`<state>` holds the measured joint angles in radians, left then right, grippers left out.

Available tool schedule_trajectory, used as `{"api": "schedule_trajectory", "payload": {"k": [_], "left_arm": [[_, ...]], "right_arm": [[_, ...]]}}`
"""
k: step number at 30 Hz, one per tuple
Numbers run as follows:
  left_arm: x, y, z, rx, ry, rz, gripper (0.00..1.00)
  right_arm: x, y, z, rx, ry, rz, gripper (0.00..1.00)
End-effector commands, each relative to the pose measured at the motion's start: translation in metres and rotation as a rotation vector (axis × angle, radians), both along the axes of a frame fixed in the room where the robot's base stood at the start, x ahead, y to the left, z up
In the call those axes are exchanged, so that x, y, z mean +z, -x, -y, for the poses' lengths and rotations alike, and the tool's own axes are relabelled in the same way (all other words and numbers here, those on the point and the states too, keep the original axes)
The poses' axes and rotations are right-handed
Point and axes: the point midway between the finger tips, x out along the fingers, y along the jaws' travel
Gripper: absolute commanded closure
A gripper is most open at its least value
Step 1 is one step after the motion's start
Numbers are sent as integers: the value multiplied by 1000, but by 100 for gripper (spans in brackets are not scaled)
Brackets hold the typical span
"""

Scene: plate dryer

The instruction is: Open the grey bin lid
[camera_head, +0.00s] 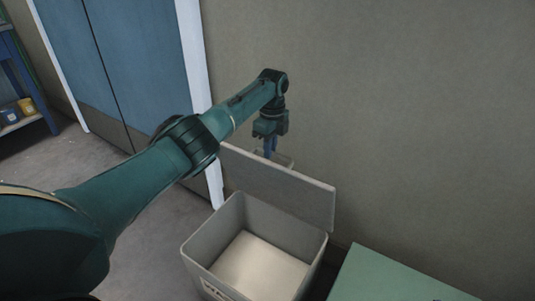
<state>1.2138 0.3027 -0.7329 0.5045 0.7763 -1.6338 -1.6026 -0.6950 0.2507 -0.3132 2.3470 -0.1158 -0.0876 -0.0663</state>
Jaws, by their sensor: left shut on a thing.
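The grey bin (195,258) stands on the floor against the wall, and its empty inside shows. Its grey lid (290,194) stands raised, roughly upright, along the back of the bin. My left gripper (269,149) reaches down behind the lid's upper edge. It is shut on the lid's handle (287,159), a thin loop behind that edge. The fingertips are partly hidden by the lid. My right gripper is not in view.
A pale green surface (392,278) lies close to the right of the bin. Blue double doors (125,60) with a white frame are at the back left. A blue shelf (38,85) with small containers stands at the far left. The floor (150,225) left of the bin is clear.

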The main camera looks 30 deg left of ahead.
Motion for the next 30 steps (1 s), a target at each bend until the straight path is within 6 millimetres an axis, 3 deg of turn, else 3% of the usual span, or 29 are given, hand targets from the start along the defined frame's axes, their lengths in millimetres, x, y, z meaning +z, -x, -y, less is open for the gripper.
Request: {"api": "schedule_trajectory", "payload": {"k": [1, 14, 15, 22, 30], "left_arm": [[-11, 2, 4, -4, 6, -11, 100], [-9, 1, 4, -2, 8, -10, 100], [-9, 1, 4, -2, 8, -10, 84], [-6, 1, 2, -1, 5, -7, 66], [-1, 0, 1, 0, 5, -5, 66]], "right_arm": [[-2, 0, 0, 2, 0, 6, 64], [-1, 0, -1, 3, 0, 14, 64], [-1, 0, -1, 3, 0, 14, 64], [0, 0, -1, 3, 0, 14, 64], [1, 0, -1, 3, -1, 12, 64]]}}
